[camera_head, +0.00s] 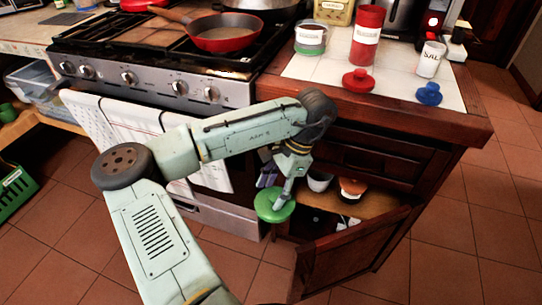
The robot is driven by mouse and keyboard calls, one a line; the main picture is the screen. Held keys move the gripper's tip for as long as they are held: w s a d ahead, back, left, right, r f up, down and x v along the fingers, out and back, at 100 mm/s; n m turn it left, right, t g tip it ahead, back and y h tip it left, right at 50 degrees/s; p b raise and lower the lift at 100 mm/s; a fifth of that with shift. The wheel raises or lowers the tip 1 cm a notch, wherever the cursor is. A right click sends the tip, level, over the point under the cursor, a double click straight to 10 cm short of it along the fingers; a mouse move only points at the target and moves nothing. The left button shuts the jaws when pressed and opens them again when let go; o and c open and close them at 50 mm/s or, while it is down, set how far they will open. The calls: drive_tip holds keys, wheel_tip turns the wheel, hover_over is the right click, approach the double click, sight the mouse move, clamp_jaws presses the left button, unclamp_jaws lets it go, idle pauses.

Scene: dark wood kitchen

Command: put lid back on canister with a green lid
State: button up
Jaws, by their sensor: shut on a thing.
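The round green lid (268,209) is in my gripper (280,198), low in front of the open cabinet below the counter. My gripper points down and is shut on the lid; its fingertips are small and partly hidden. A canister with a green band and a pale label (311,39) stands upright on the white tiled counter (308,68) at the back, right of the stove. My gripper and the lid are well below and in front of this canister.
A red canister (366,38), a red lid (358,81), a white salt canister (431,59) and a blue lid (429,94) share the counter. The cabinet door (353,256) hangs open beside my gripper. A red pan (228,34) sits on the stove.

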drive_tip(key=w+f+n+g+h, duration=0.1)
drive_tip(key=w+f+n+h, duration=0.1)
drive_tip(key=f+n, duration=0.4)
drive_tip(key=w+d+f+n+g+h, duration=0.1)
drive_tip(key=f+n, duration=0.5)
drive_tip(key=f, duration=0.8)
drive_tip(key=shift+w+f+n+h, duration=0.3)
drive_tip(key=shift+w+f+h, duration=0.1)
drive_tip(key=shift+w+h, duration=0.1)
drive_tip(key=shift+s, duration=0.1)
